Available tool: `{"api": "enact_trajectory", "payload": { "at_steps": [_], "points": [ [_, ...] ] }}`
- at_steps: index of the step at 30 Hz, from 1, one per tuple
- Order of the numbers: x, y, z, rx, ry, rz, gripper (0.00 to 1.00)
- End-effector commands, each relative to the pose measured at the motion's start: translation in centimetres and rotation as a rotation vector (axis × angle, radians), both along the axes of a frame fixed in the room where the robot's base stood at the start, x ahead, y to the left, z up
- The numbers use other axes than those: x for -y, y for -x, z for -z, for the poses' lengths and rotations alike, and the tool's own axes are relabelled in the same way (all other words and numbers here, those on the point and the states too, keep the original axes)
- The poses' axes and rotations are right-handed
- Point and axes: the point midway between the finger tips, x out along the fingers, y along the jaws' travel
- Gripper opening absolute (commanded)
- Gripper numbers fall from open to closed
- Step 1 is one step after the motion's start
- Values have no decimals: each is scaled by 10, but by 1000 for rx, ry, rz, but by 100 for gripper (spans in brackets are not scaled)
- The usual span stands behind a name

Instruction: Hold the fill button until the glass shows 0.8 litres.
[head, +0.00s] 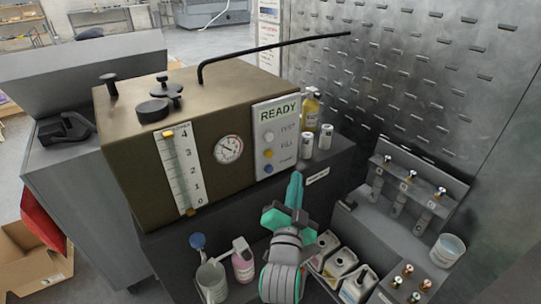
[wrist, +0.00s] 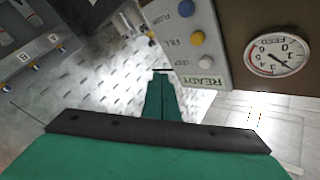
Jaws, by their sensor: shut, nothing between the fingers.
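The brown machine (head: 215,95) carries a light panel marked READY (head: 277,112) with a white, a yellow and a blue button in a column. The yellow fill button (head: 268,153) is the middle one; it also shows in the wrist view (wrist: 197,38). The sight glass (head: 183,170) on the machine's front has a scale from 0 to 4; its level is too small to read surely. My gripper (head: 296,176) is shut and empty, right of and below the buttons. In the wrist view its fingertips (wrist: 160,76) appear beside the panel, apart from the fill button.
A round feed gauge (head: 229,149) sits between glass and panel. White canisters (head: 325,137) and a yellow bottle (head: 311,108) stand right of the panel. A pink bottle (head: 243,262) and several jugs (head: 340,262) stand below. A perforated metal wall (head: 410,80) closes the right side.

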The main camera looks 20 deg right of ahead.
Motion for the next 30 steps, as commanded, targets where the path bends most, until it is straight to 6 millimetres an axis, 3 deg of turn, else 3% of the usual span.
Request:
{"api": "enact_trajectory", "payload": {
  "at_steps": [11, 30],
  "points": [
    [-2, -5, 1, -1, 1, -2, 0],
    [-27, -72, 0, -1, 2, -2, 0]
  ]
}}
